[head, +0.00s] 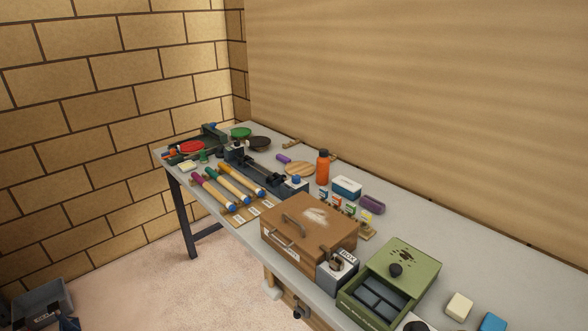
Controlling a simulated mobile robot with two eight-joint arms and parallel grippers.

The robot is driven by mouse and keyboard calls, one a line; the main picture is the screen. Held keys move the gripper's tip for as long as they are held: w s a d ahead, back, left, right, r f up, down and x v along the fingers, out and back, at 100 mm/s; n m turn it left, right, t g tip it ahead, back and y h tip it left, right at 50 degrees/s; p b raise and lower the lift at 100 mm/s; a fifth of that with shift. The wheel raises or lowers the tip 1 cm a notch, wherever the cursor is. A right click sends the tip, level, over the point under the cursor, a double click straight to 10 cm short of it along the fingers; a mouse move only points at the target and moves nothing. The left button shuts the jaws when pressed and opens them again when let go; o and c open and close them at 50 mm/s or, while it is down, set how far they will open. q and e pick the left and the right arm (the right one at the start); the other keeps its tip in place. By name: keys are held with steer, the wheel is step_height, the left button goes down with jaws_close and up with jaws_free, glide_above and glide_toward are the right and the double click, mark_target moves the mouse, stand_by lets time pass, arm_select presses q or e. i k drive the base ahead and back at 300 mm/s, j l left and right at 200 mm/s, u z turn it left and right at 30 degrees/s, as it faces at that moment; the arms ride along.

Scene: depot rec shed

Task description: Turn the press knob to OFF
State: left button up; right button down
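I cannot tell for sure which thing is the press or its knob, and no OFF mark is readable. A small grey box with a blue top (296,181) stands behind the brown case. A long dark device (255,168) lies along the middle of the bench, with a pale block at its far end. At the bench's far end is another dark machine (208,140) beside a red disc (191,147). A black knob (396,270) sits on a green box (408,257). Neither of my grippers is in view.
The long grey bench (480,262) runs along the wall. A brown case (310,222), a grey lock box (337,275), an open drawer (372,305), several rollers (236,184) and an orange bottle (322,167) crowd it. A grey bin (42,302) stands on the floor, lower left.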

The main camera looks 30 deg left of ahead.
mark_target(296, 178)
steer(key=i+j+z, duration=0.1)
steer(key=j, duration=0.4)
steer(key=i+j+z, duration=0.1)
steer(key=j, duration=0.45)
steer(key=i+j+z, duration=0.1)
steer(key=j, duration=0.45)
steer(key=i+j+z, duration=0.1)
steer(key=j, duration=0.45)
steer(key=i+j+z, duration=0.1)
steer(key=j, duration=0.5)
steer(key=i+l, duration=0.05)
steer(key=i, duration=0.05)
